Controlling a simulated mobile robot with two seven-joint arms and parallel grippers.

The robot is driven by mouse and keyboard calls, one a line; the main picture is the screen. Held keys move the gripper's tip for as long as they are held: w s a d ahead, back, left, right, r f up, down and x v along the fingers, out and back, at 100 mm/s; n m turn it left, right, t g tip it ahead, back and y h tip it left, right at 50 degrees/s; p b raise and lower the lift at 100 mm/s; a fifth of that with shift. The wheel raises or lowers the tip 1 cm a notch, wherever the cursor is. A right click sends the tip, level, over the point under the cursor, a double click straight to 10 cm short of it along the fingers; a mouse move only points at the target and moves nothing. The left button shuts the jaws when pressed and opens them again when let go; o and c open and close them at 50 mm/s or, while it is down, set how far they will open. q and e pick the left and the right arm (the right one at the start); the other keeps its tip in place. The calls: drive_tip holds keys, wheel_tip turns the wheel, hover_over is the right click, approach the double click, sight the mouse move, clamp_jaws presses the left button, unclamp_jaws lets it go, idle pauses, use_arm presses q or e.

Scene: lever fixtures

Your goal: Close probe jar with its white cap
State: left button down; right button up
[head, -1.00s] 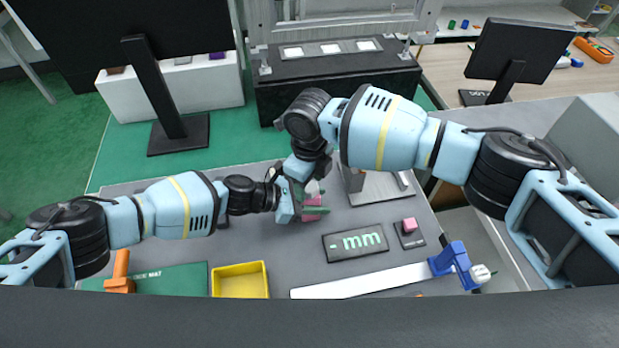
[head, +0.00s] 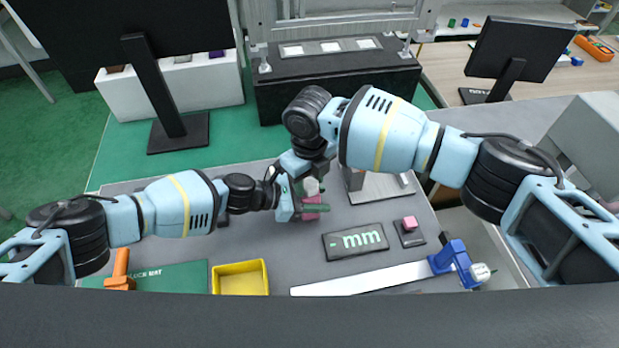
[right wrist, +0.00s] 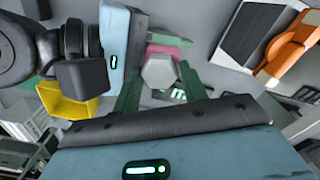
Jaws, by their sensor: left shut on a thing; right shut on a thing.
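The probe jar (head: 312,214) is pink and stands near the middle of the grey table in the head view. My left gripper (head: 316,207) is shut on it from the left with green fingers. The white cap (head: 311,186) shows directly above the jar. In the right wrist view the cap (right wrist: 159,71) is a pale hexagonal top between the green fingers of my right gripper (right wrist: 160,78), which is shut on it. The pink jar (right wrist: 166,40) shows behind the cap there. I cannot tell whether the cap touches the jar's rim; the fingers hide the joint.
A metal stand (head: 380,190) is close to the right of the jar. A yellow tray (head: 240,279) and orange-handled tool (head: 120,270) are front left.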

drive_tip(key=o, duration=1.1)
drive_tip(key=shift+r, duration=0.15)
drive_tip(key=shift+r, duration=2.15)
